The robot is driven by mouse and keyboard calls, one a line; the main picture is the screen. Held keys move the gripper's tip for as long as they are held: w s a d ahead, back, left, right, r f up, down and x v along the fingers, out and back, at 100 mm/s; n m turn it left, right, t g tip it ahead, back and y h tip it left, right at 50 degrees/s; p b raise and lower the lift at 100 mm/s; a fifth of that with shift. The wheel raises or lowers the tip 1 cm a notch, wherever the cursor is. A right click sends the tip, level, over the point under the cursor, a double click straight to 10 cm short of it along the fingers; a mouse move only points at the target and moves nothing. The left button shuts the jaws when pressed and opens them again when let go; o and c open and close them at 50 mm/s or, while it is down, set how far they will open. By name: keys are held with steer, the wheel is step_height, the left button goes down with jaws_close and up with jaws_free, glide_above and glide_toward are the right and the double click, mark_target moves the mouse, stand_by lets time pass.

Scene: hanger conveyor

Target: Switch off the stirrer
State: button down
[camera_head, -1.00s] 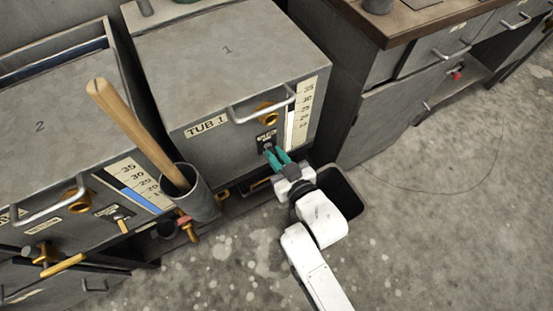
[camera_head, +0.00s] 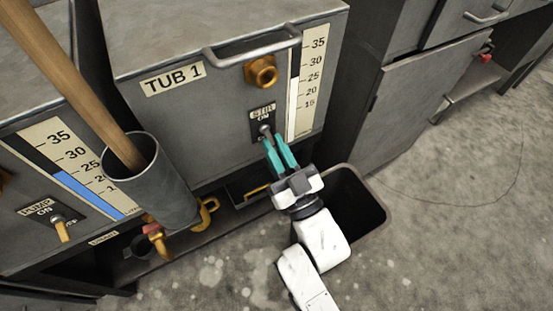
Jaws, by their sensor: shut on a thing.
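The stirrer switch (camera_head: 265,129) is a small metal toggle on a dark plate (camera_head: 257,114) marked STIR and ON, on the front of the grey tub 1 (camera_head: 215,130). My gripper (camera_head: 270,140) is at the plate from below, its teal fingers close together around the toggle. The fingers hide the toggle's lower part and most of the lettering below it. The toggle's exact tilt is hard to tell.
A grey holder (camera_head: 160,185) with a wooden handle (camera_head: 75,85) stands at left, near brass taps (camera_head: 157,240). A tub handle (camera_head: 252,47) and brass fitting (camera_head: 261,71) sit above the switch. A dark open bin (camera_head: 362,205) is below right.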

steer(key=shift+f+t+y+b, duration=0.3)
steer(key=shift+t+b, duration=0.1)
steer(key=shift+b, duration=0.7)
steer(key=c, duration=1.1)
jaws_free()
steer(key=p+v, duration=0.1)
steer(key=v, duration=0.9)
steer(key=shift+s+d+f+p, duration=0.2)
steer(key=shift+s+p, duration=0.05)
steer(key=shift+p, duration=0.15)
steer(key=shift+w, duration=0.1)
